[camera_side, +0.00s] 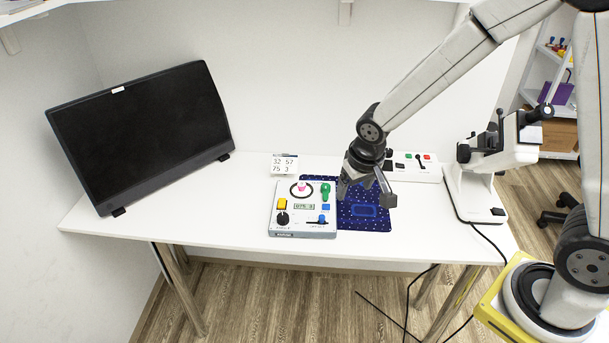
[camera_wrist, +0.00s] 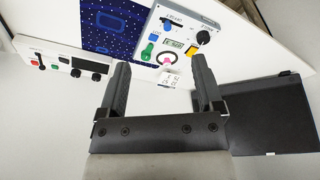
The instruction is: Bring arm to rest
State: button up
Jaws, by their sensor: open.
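My gripper (camera_side: 365,190) hangs over the dark blue starry mat (camera_side: 348,223) on the white table, just right of the white control box. Its two fingers are spread apart with nothing seen between them. In the wrist view my gripper (camera_wrist: 161,66) shows both dark fingers apart. The arm comes down from the upper right. The gap between the fingertips and the mat is hard to judge.
The control box (camera_side: 305,217) has knobs and a small display; a number card (camera_side: 284,165) stands behind it. A black monitor (camera_side: 145,130) is at left. A white switch panel (camera_side: 412,170) and a white instrument (camera_side: 480,185) are at right. The table's (camera_side: 190,212) front left is clear.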

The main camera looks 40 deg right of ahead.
jog(key=s+d+r+n, duration=0.2)
jog(key=s, duration=0.8)
jog(key=shift+s+y, duration=0.3)
jog(key=shift+y, duration=0.1)
jog(key=shift+r, duration=0.1)
